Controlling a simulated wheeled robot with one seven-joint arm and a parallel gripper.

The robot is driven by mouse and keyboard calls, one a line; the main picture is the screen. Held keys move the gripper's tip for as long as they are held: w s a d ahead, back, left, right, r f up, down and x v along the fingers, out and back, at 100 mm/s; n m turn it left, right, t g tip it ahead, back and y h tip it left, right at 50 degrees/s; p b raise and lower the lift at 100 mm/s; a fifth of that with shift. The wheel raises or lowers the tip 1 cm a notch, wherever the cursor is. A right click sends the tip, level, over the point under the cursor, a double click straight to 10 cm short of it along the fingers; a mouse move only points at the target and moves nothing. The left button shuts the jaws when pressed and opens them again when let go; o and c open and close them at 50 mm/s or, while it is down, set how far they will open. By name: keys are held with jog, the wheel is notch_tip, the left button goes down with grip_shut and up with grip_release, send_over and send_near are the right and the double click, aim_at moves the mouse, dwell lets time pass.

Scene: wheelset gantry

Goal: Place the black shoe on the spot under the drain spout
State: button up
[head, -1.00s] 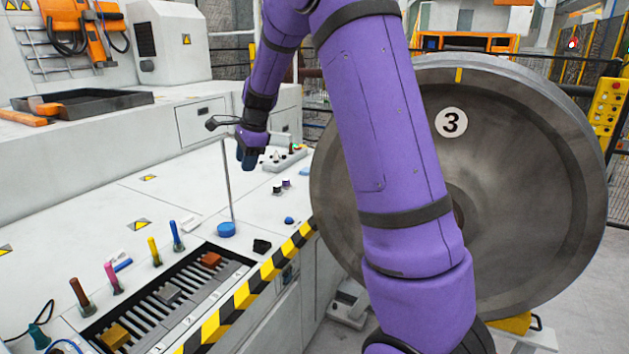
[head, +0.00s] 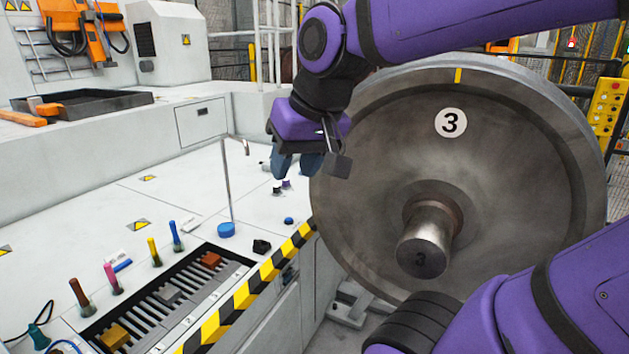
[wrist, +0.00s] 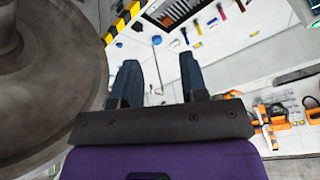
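A thin upright pipe (head: 228,185) stands by a round blue pad (head: 227,229). Its bent top (head: 246,147) may be the drain spout; I cannot tell exactly which spot lies under it. My gripper (head: 297,167) is above the bench's right part, beside the large wheel and well away from the black piece. In the wrist view my gripper (wrist: 158,62) has its fingers apart with nothing between them.
The large steel wheel marked 3 (head: 500,170) stands close on the right. The slotted rack (head: 175,295) holds coloured blocks. Several coloured pegs (head: 154,252) stand behind it. Small knobs (head: 289,220) sit near the bench edge. The bench's middle is mostly clear.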

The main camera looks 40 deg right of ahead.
jog(key=s+n, duration=0.1)
jog(key=s, duration=0.1)
jog(key=s+f+n, duration=0.1)
jog(key=s, duration=0.1)
jog(key=shift+s+a+f+n+h, duration=0.15)
jog(key=shift+s+f+n+h, duration=0.05)
jog(key=shift+s+n+h, duration=0.15)
